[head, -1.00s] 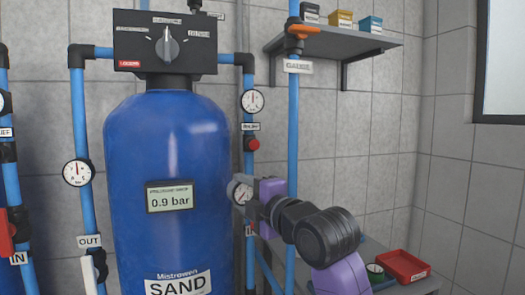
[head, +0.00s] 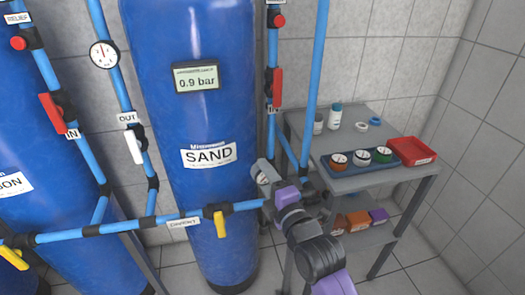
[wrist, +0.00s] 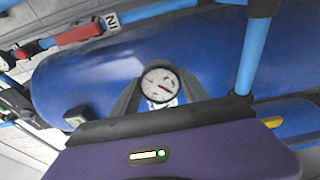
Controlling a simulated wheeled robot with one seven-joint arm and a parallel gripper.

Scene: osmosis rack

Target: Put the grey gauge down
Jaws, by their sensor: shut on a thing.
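My gripper (wrist: 158,95) is shut on a round gauge (wrist: 159,85) with a white face, a red needle and a grey rim. In the wrist view the gauge sits between the two dark fingers, its face toward the camera, with the blue SAND tank behind. In the head view my gripper (head: 268,177) is low in front of the tank's right side, close to the blue pipes. Only a small pale part of the gauge shows there, the rest being hidden by the gripper.
A grey cart (head: 352,136) stands to the right. On it are a blue tray (head: 362,169) holding orange, white and green gauges, a red tray (head: 412,151), bottles and a white ring. Blue pipes (head: 315,75) rise between the tank and the cart.

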